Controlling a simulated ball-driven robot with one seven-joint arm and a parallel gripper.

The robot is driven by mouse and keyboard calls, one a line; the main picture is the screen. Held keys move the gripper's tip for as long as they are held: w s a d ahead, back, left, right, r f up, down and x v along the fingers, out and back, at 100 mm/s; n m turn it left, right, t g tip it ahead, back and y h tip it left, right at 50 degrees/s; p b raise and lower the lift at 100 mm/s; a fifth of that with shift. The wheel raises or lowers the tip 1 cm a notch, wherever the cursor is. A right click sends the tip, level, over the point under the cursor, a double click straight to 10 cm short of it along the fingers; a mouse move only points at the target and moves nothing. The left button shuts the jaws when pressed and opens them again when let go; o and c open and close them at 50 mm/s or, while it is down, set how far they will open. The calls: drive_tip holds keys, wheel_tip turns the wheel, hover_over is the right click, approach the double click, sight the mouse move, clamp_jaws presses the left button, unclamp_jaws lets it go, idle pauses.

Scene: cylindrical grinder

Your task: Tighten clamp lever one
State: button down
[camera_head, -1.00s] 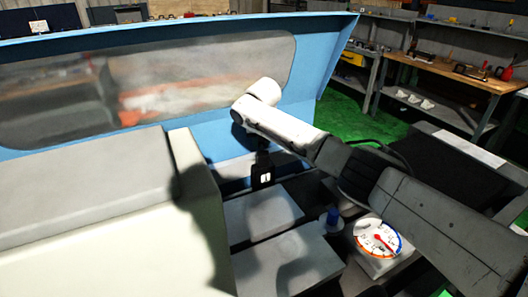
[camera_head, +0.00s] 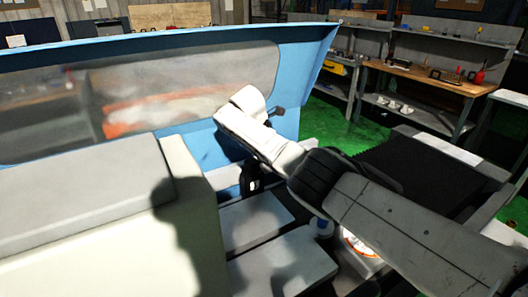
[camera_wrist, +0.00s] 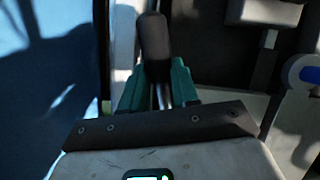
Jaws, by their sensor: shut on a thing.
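A clamp lever with a dark, rounded handle (camera_wrist: 154,38) stands upright in the middle of the wrist view. My gripper (camera_wrist: 158,78) has its teal fingers closed on either side of the lever's lower part, with the handle sticking out beyond the fingertips. In the head view my white wrist and arm cover the gripper and most of the lever. A small dark knob (camera_head: 278,111) shows just past my wrist, in front of the blue panel; I cannot tell if it is the lever's end.
A blue splash guard (camera_head: 300,70) with a cloudy window runs behind my arm. A pale machine housing (camera_head: 120,240) stands at left, grey blocks (camera_head: 285,265) in front. A dial gauge (camera_head: 358,245) is partly hidden under my arm. Workbenches (camera_head: 440,85) stand at back right.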

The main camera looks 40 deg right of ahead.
drive_tip(key=shift+s+r+m+g, duration=0.15)
drive_tip(key=shift+s+m+g, duration=0.65)
drive_tip(key=shift+m, duration=0.8)
drive_tip(key=shift+s, duration=0.2)
drive_tip(key=c, duration=0.8)
unclamp_jaws()
drive_tip(key=shift+c, duration=0.2)
drive_tip(key=shift+a, duration=0.1)
drive_tip(key=b+v, duration=0.1)
drive_tip(key=v, duration=0.9)
drive_tip(key=shift+r, duration=0.3)
drive_tip(key=shift+s+a, duration=0.1)
